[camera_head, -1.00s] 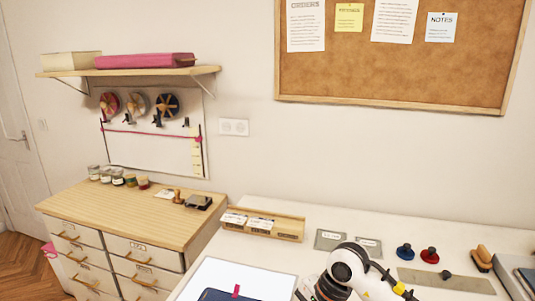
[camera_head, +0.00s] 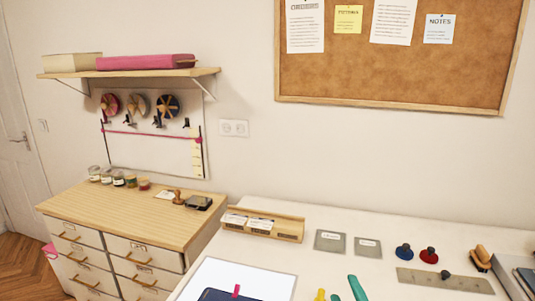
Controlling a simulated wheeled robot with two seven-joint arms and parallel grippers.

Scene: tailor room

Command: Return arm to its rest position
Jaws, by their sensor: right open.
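Neither of my grippers can be made out in the head view now, and no arm link shows over the table. The white work table (camera_head: 400,231) fills the lower right. At its bottom edge, where the arm was, a teal item (camera_head: 357,288), the tip of another teal item (camera_head: 335,297) and a yellow item (camera_head: 320,295) show. They are cut off by the frame, so I cannot tell what they are.
A wooden card tray (camera_head: 289,238) and two grey labelled plates (camera_head: 330,241) lie along the table's back. Blue (camera_head: 404,251) and red (camera_head: 429,256) knobs stand right. A wooden drawer cabinet (camera_head: 120,210) stands left. A cork board (camera_head: 400,65) hangs above.

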